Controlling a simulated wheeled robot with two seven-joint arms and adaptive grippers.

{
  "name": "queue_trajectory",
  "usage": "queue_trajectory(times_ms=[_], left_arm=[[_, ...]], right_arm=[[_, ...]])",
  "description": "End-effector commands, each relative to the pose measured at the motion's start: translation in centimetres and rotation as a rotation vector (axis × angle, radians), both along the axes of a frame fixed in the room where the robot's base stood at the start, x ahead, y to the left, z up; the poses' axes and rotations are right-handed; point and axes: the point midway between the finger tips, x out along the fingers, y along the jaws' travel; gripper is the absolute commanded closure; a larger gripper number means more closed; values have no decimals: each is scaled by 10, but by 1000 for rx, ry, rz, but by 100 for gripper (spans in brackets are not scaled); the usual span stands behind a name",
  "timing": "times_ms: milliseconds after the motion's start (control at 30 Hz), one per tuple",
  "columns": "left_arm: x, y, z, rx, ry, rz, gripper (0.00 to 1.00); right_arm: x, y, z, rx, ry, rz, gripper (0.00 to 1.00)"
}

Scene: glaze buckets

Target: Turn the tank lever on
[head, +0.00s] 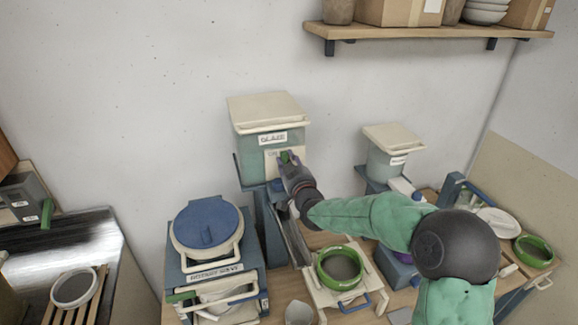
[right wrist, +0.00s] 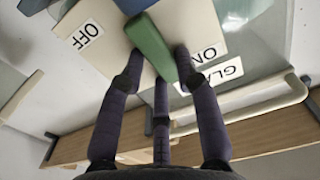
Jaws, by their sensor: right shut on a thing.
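The glaze tank (head: 250,145) has a pale green body and a cream lid and stands against the wall. Its front panel carries a green lever, seen large in the right wrist view (right wrist: 150,45). My right gripper (head: 286,161) is at that panel, shut on the green lever. In the right wrist view the purple-grey fingers (right wrist: 160,66) stand on both sides of the lever. The OFF label (right wrist: 87,34) and the ON label (right wrist: 207,58) are on either side of the lever, which lies slanted between them. The lever's pivot is hard to make out. My left gripper is not in view.
A second, smaller tank (head: 385,158) stands to the right. A blue-lidded bucket unit (head: 208,222) is at the front left. A green-rimmed sieve (head: 340,283) sits below my right arm. A shelf (head: 430,33) hangs above. The wall area left of the tank is clear.

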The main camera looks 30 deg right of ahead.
Motion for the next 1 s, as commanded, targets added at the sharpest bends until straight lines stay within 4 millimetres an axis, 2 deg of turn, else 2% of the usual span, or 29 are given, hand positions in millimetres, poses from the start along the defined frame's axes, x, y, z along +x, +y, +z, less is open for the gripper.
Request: queue_trajectory(times_ms=[267,300,367,767,1000], left_arm=[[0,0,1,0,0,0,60],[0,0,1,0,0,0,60],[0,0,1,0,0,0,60],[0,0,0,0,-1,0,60],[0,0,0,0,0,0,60]], right_arm=[[0,0,1,-7,2,1,100],[0,0,1,-6,1,1,56],[0,0,1,-6,1,1,43],[-3,1,1,-5,2,1,43],[-32,8,0,-5,2,1,43]])
